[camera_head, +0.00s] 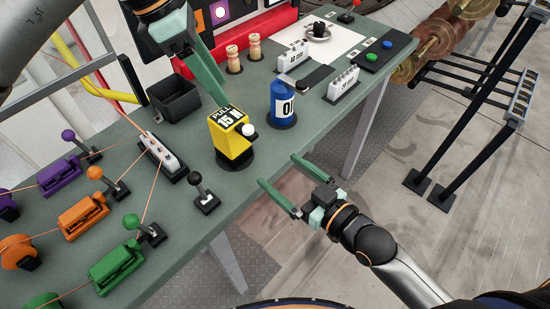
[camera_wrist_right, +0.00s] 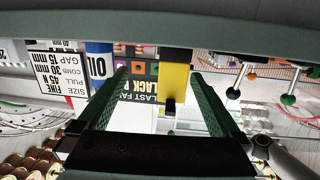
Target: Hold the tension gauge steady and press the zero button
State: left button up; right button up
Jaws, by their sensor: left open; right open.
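The tension gauge (camera_head: 228,143) is a yellow block marked "PULL 15 N", upright on a dark round base near the table's front edge. A white rounded knob (camera_head: 249,130), seemingly the zero button, sits on its right side. My left gripper (camera_head: 213,82) is open, above and behind the gauge; one green finger reaches down to its top edge, and I cannot tell whether it touches. My right gripper (camera_head: 280,170) is open and empty, off the table's front edge, apart from the gauge. In the right wrist view the yellow gauge (camera_wrist_right: 174,82) shows between the fingers.
A blue oil can (camera_head: 284,103) stands right of the gauge. A black bin (camera_head: 175,100) lies behind left. A black-knobbed lever (camera_head: 204,194) stands front left, with coloured spool mechanisms and orange threads beyond. The air before the table edge is free around my right gripper.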

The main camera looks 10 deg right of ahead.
jog(key=n+y, duration=0.1)
jog(key=y, duration=0.1)
send_near(240, 137)
jog(key=x, duration=1.3)
jog(key=c, duration=1.6)
pick_arm(q)
grip_shut()
dwell(0.6)
